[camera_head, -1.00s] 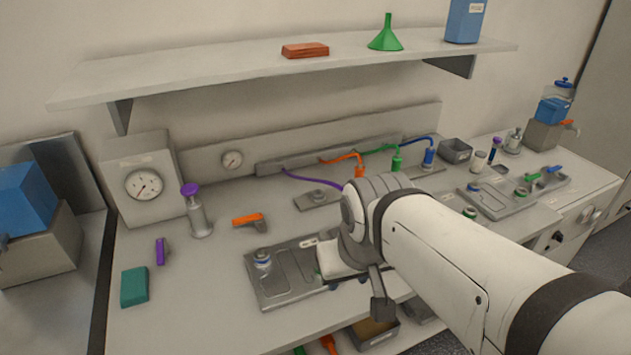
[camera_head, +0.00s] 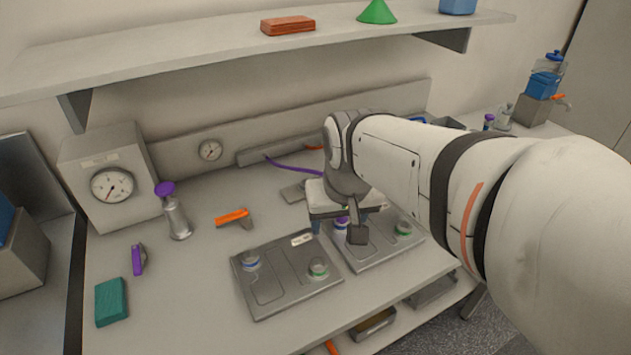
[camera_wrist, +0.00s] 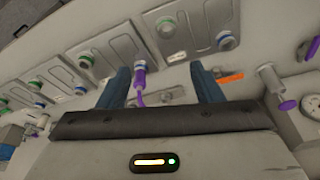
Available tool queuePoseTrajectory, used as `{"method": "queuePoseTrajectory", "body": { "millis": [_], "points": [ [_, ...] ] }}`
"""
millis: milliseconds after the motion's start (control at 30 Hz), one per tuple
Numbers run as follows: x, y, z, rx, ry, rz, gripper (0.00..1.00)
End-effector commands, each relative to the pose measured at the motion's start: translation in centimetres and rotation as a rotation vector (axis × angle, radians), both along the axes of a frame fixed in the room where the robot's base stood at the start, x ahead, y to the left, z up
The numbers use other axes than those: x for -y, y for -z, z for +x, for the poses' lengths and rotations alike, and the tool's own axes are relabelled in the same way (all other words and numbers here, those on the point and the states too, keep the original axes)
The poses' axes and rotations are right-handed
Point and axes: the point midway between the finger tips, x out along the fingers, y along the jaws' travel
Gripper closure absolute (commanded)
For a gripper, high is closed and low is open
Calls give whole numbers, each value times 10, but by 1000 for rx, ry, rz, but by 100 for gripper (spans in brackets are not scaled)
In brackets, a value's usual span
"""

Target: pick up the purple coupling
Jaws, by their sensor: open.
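The purple coupling (camera_wrist: 139,76) shows in the wrist view as a slim upright purple piece on the end of a purple hose, between my fingers in the picture and nearer the left one. In the head view the purple hose (camera_head: 290,166) runs from the back rail and passes behind my gripper (camera_head: 340,218), which hides its coupling. My gripper is open; in the wrist view its two blue-grey fingers (camera_wrist: 160,72) stand apart with nothing clamped. I cannot tell how far beyond the fingertips the coupling is. A purple-ringed jar (camera_wrist: 141,60) appears just beyond it.
Metal trays (camera_head: 285,278) with ringed jars lie in front. A purple-topped pump (camera_head: 177,220), an orange-handled tool (camera_head: 235,217), a purple clip (camera_head: 138,260) and a green block (camera_head: 111,301) stand left. A shelf (camera_head: 190,65) overhangs the back.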

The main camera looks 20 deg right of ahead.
Motion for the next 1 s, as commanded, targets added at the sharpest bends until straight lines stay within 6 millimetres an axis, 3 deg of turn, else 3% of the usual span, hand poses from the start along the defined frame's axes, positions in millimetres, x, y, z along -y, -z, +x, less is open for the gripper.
{"method": "queuePoseTrajectory", "body": {
  "millis": [33,200,433,600,1000],
  "points": [
    [7,16,20,-19,42,4,40],
    [35,49,88,-61,198,18,40],
    [72,98,158,-100,366,30,40],
    [88,118,181,-114,428,33,40],
    [93,158,193,-118,440,35,40]
  ]
}}
